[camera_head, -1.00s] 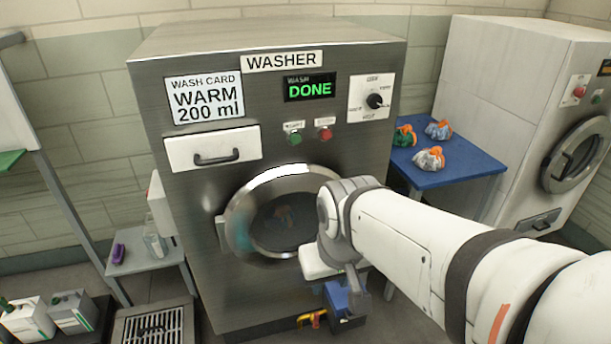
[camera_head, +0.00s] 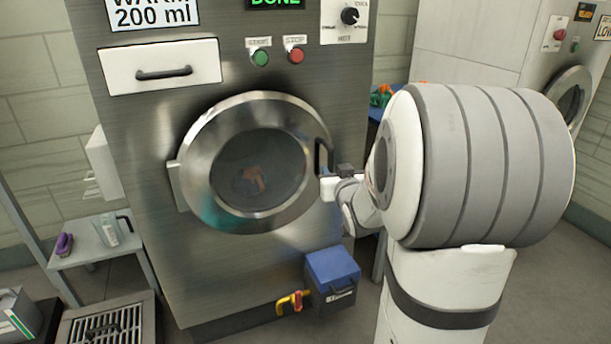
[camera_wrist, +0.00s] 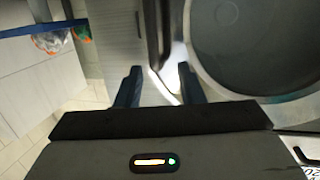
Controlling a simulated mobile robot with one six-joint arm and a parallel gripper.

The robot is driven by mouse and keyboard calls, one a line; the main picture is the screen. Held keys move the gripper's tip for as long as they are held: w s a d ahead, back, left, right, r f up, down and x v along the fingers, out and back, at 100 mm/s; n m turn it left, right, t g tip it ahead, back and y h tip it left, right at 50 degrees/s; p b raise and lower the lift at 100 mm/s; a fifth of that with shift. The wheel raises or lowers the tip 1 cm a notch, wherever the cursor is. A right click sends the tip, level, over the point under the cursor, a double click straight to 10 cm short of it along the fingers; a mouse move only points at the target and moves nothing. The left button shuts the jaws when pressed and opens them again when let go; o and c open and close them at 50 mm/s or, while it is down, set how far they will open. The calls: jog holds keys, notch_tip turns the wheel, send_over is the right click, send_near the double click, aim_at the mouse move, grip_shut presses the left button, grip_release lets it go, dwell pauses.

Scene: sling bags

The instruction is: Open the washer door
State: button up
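The washer door (camera_head: 202,165) is a round steel ring with dark glass, hinged at the left and looking closed. An orange thing shows behind the glass. The dark vertical door handle (camera_head: 326,156) is at the door's right edge. My gripper (camera_head: 328,188) is at the handle's lower part. In the wrist view the two dark fingers of my gripper (camera_wrist: 160,86) are apart. The handle (camera_wrist: 155,35) lies ahead, in line with the gap between them. I cannot tell whether a finger touches it. The door ring (camera_wrist: 215,82) is on the right.
The soap drawer (camera_head: 160,68) is above left. A small side table (camera_head: 85,255) stands at left. A blue table with bags is behind my arm.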

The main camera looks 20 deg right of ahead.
aim_at(331, 162)
jog(key=shift+t, duration=0.9)
jog(key=w+d+b, duration=0.1)
jog(key=w, duration=0.1)
jog(key=w+f, duration=0.1)
jog(key=w, duration=0.2)
jog(key=w+d+b, duration=0.1)
jog(key=w, duration=0.2)
jog(key=shift+w+d+f+b, duration=0.25)
jog(key=shift+d+b, duration=0.05)
jog(key=shift+c, duration=0.3)
grip_shut()
